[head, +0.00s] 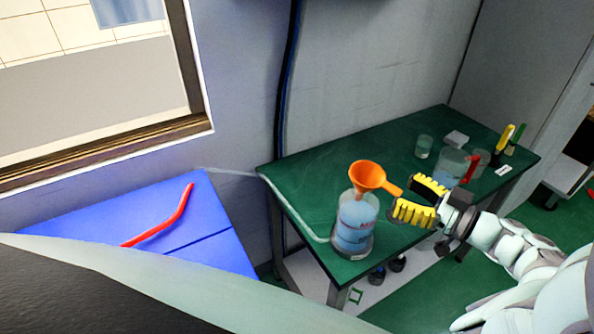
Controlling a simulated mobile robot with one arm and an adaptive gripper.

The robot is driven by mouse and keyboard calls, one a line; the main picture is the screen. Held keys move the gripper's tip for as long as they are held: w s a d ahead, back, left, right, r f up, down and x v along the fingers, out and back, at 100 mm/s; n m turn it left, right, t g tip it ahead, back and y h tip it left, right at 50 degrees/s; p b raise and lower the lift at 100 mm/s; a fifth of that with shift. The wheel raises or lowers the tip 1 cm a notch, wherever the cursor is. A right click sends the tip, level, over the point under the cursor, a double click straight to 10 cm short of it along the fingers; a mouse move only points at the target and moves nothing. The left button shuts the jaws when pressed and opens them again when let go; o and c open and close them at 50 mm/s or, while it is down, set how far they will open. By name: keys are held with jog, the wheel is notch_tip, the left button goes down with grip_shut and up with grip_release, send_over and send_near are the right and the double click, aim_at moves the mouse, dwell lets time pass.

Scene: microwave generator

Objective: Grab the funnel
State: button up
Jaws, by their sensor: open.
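The orange funnel (367,175) sits in the mouth of a clear bottle (354,225) with blue liquid, near the front corner of the green table (310,170). Its tab or handle (393,188) points right, toward my gripper. My gripper (412,199) has yellow ribbed fingers and is open. It is just right of the funnel, with the handle's end close to the gap between the fingers. I cannot tell whether they touch.
Farther right on the table stand a small beaker (424,146), a larger glass vessel (452,166) and several coloured tools (506,138). A blue surface (200,235) with a red curved tube (165,222) is at left. The table's middle is clear.

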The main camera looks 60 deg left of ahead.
aim_at(394, 189)
jog(key=shift+p+x, duration=0.3)
jog(key=shift+x, duration=1.75)
jog(key=shift+f, duration=0.2)
grip_shut()
jog(key=shift+w, duration=0.1)
